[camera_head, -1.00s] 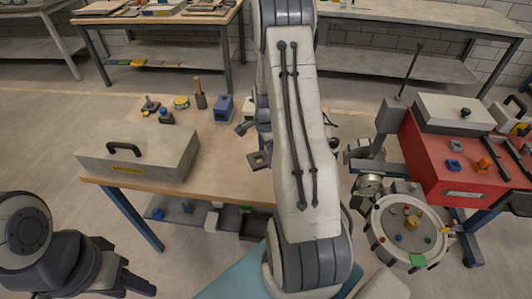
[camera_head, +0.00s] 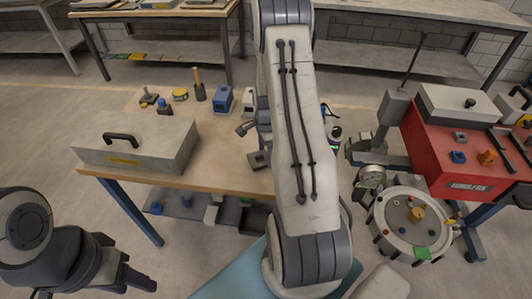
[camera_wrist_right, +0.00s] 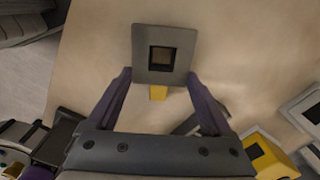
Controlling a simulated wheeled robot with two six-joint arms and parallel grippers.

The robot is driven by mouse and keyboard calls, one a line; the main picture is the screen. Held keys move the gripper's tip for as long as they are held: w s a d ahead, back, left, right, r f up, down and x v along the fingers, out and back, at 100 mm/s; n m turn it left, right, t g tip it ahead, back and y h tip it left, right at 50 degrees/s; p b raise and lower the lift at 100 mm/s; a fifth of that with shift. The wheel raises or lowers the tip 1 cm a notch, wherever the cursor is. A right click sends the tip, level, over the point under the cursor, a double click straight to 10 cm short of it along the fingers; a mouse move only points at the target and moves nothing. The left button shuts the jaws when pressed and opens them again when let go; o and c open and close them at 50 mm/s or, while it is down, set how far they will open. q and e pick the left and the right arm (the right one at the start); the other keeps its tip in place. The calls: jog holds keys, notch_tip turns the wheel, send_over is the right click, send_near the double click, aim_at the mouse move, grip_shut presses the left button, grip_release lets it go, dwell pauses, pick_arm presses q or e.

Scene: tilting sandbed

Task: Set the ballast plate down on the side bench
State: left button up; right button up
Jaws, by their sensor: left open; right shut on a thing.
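The ballast plate is a grey square plate with a square hole, seen in the right wrist view (camera_wrist_right: 142,69) and in the head view (camera_head: 252,161). My right gripper (camera_wrist_right: 161,77) is shut on it, one finger at each side. The plate is over the wooden top of the side bench (camera_head: 215,160), near its front edge; I cannot tell if it touches. A small yellow piece (camera_wrist_right: 158,93) shows at the plate's near edge. My right arm hides part of the bench. My left gripper (camera_head: 122,262) is open and empty, low at the left, away from the bench.
A grey case (camera_head: 165,150) with a black handle covers the bench's left end. A round sandbed (camera_head: 394,207) and a red cabinet (camera_head: 435,152) stand at the right.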

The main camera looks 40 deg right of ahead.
jog(key=shift+f, duration=0.45)
dwell(1.1)
jog(key=o, duration=1.2)
jog(key=shift+c, duration=0.2)
jog(key=shift+r+p, duration=3.2)
jog(key=shift+r, duration=0.85)
